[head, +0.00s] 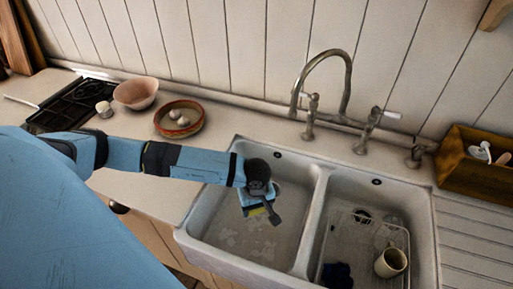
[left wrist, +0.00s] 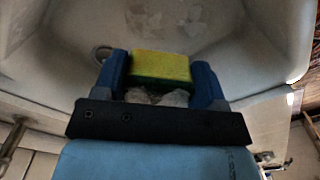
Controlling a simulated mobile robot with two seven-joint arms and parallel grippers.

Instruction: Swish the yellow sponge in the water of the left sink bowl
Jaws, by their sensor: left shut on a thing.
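The yellow sponge (left wrist: 160,66) with a green scouring side is between the blue fingers of my left gripper (head: 259,211), which is shut on it. In the head view only a small yellow part of the sponge (head: 256,212) shows below the gripper. The gripper reaches over the left sink bowl (head: 213,224), pointing down into it. Pale patches show on the bowl's floor; the water level is hard to make out. I cannot tell whether the sponge touches the water. The left wrist view shows the bowl (left wrist: 225,60) and its drain (left wrist: 103,53). My right gripper is not in view.
The right bowl holds a wire rack (head: 345,245), a cream mug (head: 391,262) and a dark blue item (head: 337,275). A divider (head: 313,220) separates the bowls. The tap (head: 347,85) stands behind. A bowl with eggs (head: 180,118) and a pink bowl (head: 136,92) stand left.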

